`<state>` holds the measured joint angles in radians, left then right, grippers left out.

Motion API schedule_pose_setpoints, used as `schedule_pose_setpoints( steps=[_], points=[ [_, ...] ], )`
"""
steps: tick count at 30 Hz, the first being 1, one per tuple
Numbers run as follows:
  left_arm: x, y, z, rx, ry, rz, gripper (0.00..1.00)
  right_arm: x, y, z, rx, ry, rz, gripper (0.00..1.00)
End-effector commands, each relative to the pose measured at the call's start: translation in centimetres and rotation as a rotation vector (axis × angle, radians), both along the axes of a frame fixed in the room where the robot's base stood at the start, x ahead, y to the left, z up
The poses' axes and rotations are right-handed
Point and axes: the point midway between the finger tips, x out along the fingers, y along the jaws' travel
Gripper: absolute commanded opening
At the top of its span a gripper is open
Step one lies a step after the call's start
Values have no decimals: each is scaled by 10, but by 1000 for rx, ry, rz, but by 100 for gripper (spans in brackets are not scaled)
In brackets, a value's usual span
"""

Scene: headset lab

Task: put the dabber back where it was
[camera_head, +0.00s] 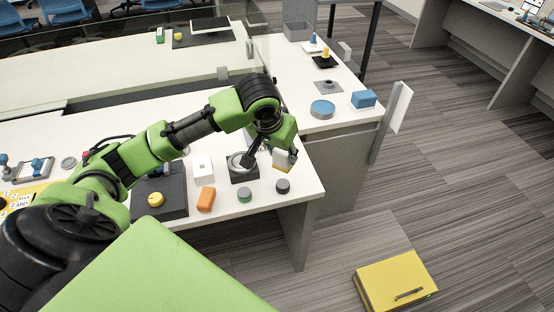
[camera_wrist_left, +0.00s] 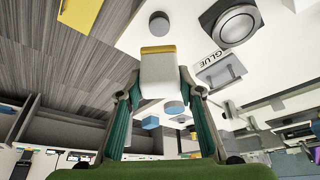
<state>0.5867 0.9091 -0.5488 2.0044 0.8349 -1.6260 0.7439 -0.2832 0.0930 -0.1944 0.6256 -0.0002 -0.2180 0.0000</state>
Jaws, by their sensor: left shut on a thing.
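My left gripper (camera_head: 284,148) is shut on the dabber (camera_head: 281,161), a white block with a yellow face, and holds it over the right end of the near white table. In the left wrist view the dabber (camera_wrist_left: 160,75) sits between the two fingers of the gripper (camera_wrist_left: 161,88), its yellow end pointing away. A black square base with a round grey dish (camera_head: 241,163) stands on the table just left of the dabber; the dish also shows in the left wrist view (camera_wrist_left: 237,24). A plate marked GLUE (camera_wrist_left: 212,62) lies beside it. My right gripper is not in view.
A dark round knob (camera_head: 283,186), a green-topped knob (camera_head: 244,195), an orange block (camera_head: 206,199) and a white box (camera_head: 203,168) stand near the table's front edge. A side table (camera_head: 345,118) holds a blue disc (camera_head: 322,109) and a blue block (camera_head: 363,98). A yellow box (camera_head: 395,280) lies on the floor.

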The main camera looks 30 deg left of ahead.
Motion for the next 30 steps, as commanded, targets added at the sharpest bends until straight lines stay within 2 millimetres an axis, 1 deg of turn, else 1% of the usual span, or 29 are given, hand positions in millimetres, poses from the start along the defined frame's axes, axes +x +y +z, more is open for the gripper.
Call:
schedule_pose_setpoints(
  steps=[1,6,8,9,12,16,23,25,27,30],
  points=[
    [9,9,-5,1,3,6,17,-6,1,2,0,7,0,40],
    [37,33,-20,-2,1,5,17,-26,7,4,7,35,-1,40],
    [46,40,-28,-2,2,4,17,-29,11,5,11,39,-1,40],
    [50,44,-38,-1,4,3,17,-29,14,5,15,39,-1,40],
    [61,54,-55,-1,2,3,17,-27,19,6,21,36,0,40],
    [71,62,-70,-1,0,1,17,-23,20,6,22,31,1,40],
    [78,67,-81,-2,-1,-1,17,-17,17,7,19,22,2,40],
    [80,70,-86,-1,1,0,17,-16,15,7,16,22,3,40],
    [79,69,-99,-1,4,0,17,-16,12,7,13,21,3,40],
    [79,70,-111,0,1,-1,17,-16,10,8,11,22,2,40]
  ],
)
